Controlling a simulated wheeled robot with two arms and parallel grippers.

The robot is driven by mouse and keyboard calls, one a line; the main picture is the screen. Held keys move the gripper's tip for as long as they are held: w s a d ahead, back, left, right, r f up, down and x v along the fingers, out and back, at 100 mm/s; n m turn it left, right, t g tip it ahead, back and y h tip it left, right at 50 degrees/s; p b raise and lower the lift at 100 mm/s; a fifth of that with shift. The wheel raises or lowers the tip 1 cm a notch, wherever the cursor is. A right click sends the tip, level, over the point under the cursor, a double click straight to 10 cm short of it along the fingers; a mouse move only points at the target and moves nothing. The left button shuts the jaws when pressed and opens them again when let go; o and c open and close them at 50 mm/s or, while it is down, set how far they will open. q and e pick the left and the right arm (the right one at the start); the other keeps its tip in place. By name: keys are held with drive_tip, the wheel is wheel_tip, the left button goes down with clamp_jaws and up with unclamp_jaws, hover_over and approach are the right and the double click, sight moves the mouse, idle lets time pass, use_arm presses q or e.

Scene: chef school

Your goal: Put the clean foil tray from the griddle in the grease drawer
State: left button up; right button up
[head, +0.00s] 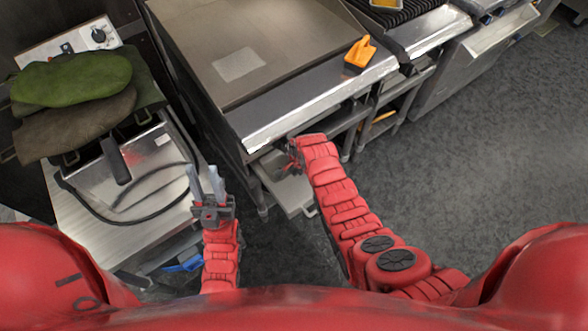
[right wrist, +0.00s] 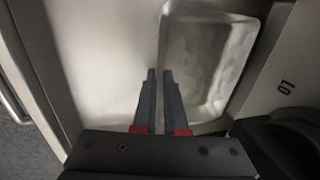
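The foil tray (right wrist: 205,62) is shiny, shallow and rounded at the corners. In the right wrist view it lies inside the open metal grease drawer (right wrist: 88,45), close to its right wall. In the head view the drawer (head: 291,194) sticks out under the griddle (head: 200,35), and the tray cannot be made out. My right gripper (head: 291,157) is at the drawer. In the right wrist view its fingers (right wrist: 159,72) are close together, with the tray's left rim between the tips. My left gripper (head: 204,170) is open and empty, left of the drawer.
A panini press (head: 140,170) with a loose black cable stands on a steel table at the left, green and brown mitts (head: 72,78) on top. An orange scraper (head: 360,54) sits on the griddle's front ledge. A pale rectangular patch shows on the griddle plate. The floor at right is clear.

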drive_tip(key=shift+o, duration=1.4)
drive_tip(key=shift+r, duration=0.3)
drive_tip(key=b+v, duration=0.2)
drive_tip(key=v, duration=0.9)
drive_tip(key=shift+r, duration=0.35)
